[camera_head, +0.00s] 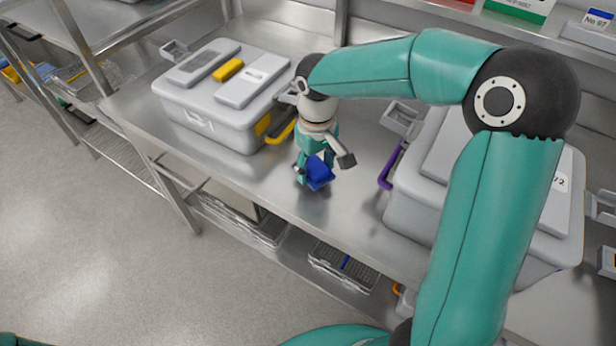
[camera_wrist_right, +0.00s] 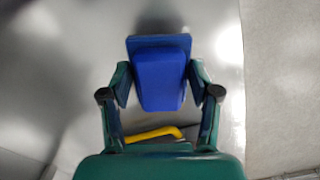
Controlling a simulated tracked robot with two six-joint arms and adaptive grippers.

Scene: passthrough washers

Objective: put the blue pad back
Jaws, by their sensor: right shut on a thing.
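The blue pad (camera_head: 320,175) is in my right gripper (camera_head: 322,162), above the steel counter near its front edge. In the right wrist view the blue pad (camera_wrist_right: 160,75) sits between the two fingers of my right gripper (camera_wrist_right: 160,88), which is shut on it. The pad has a wider slab at its far end. In the head view the gripper is between two grey lidded boxes. My left gripper is outside both views.
The left grey box (camera_head: 220,120) has a yellow handle (camera_head: 282,131); the right grey box (camera_head: 405,215) has a purple handle (camera_head: 390,167). Bare counter (camera_head: 345,205) lies between them. Below are wire baskets (camera_head: 343,268), one with a blue strip.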

